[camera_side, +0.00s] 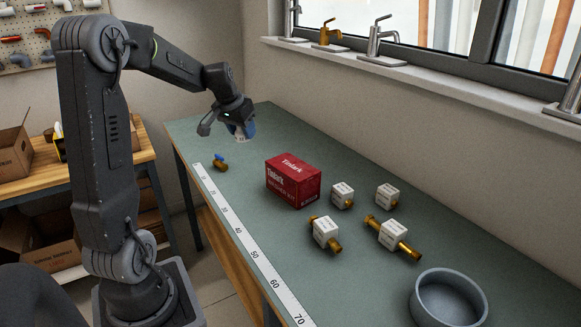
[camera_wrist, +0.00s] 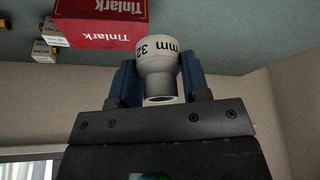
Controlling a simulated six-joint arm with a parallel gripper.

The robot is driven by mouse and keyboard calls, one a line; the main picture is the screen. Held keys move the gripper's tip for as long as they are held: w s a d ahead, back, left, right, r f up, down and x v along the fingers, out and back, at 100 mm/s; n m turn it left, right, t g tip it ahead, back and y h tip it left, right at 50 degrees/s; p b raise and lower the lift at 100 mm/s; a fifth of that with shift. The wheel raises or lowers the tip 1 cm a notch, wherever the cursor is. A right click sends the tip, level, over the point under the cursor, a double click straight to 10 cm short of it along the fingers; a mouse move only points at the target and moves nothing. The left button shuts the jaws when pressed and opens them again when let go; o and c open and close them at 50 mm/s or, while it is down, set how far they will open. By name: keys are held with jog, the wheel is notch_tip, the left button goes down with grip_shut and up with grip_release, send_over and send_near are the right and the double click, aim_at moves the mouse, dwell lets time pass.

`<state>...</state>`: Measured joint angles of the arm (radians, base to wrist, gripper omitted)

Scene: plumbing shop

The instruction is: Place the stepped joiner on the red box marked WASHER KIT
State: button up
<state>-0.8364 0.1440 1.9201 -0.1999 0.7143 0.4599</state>
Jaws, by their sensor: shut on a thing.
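The stepped joiner, white with a wide end marked "32 mm" and a narrower end, is in the wrist view (camera_wrist: 158,62). My gripper (camera_wrist: 158,75) is shut on it, with a blue finger on each side. In the side view my gripper (camera_side: 242,129) holds the joiner (camera_side: 239,135), mostly hidden by the fingers, above the far part of the bench. The red box (camera_side: 293,181) marked Tinlark stands on the bench to the right of and below my gripper in the picture. It also shows in the wrist view (camera_wrist: 105,23). Its top looks bare.
Several white-labelled brass fittings stand right of the box, one of them here (camera_side: 393,236). A small brass valve with a blue handle (camera_side: 220,162) lies left of it. A grey bowl (camera_side: 448,299) is at the near right. A measuring strip (camera_side: 243,236) runs along the bench (camera_side: 330,290) edge.

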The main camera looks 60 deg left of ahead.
jog(key=w+r, duration=0.1)
jog(key=w, duration=0.2)
send_over(295, 164)
jog(key=s, duration=0.1)
jog(key=shift+m, duration=0.3)
notch_tip(295, 164, down, 6)
jog(key=shift+s+d, duration=0.1)
jog(key=shift+s, duration=0.05)
jog(key=shift+d+f, duration=0.1)
jog(key=shift+f, duration=2)
jog(key=shift+f, duration=0.1)
jog(key=o, duration=0.9)
